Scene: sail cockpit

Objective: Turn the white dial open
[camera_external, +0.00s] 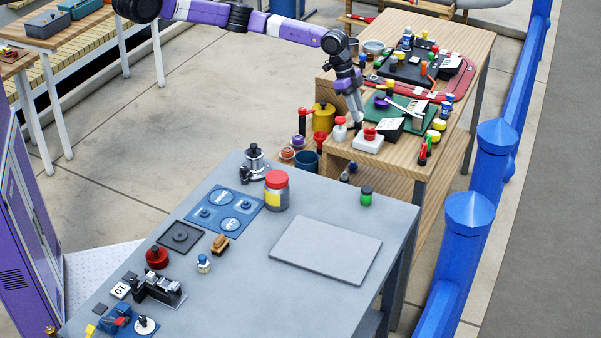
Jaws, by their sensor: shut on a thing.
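My gripper (354,118) points down over the near left part of the wooden table (345,154). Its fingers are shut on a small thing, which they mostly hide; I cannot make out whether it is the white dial. A small thing with a white top and a red band (340,129) stands just left of the fingertips. A white box with a red knob (368,143) sits just in front of them. Which of the small white parts is the dial is not clear at this size.
A green board (398,124), a black panel and several small bottles crowd the wooden table. A yellow can (323,117) and red funnels stand left of the gripper. The grey table (250,285) in front holds a red-lidded jar (277,190). Blue railing (465,225) runs along the right.

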